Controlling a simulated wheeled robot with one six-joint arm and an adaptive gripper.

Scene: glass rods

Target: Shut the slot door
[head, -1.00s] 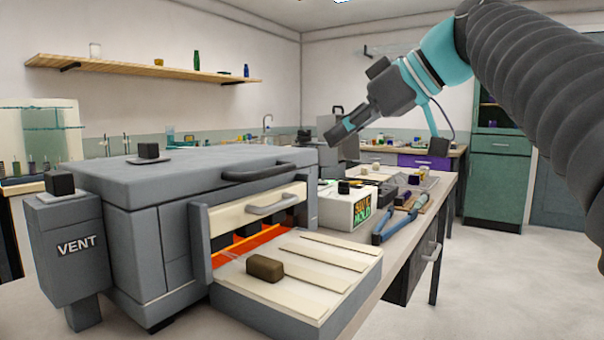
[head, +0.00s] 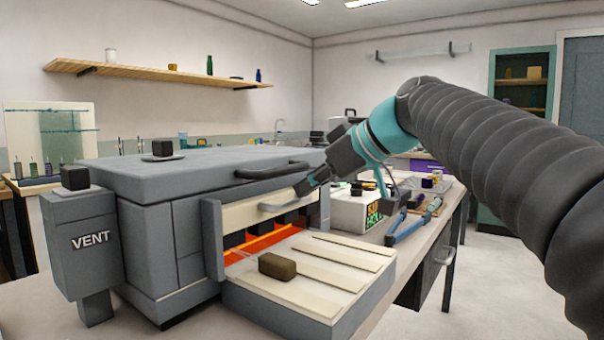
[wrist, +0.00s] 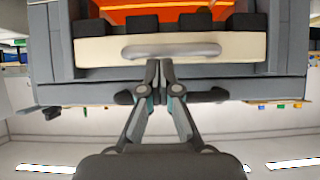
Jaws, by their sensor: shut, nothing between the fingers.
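The slot door (head: 240,213) is a cream panel with a grey bar handle (head: 275,207) on the front of a grey furnace. It is raised, and the orange slot (head: 262,241) shows open beneath it. My gripper (head: 301,190) is at the right end of the handle in the head view. In the wrist view, which shows the furnace upside down, the fingertips of my gripper (wrist: 159,64) are together, with nothing between them. They are right by the handle (wrist: 170,51) of the door (wrist: 100,50); I cannot tell whether they touch it.
A grey shelf with cream strips (head: 335,267) juts out below the slot, with a dark brown block (head: 277,266) on it. A vent box (head: 85,235) stands at the left. A display box (head: 357,210) and blue tongs (head: 408,225) lie to the right.

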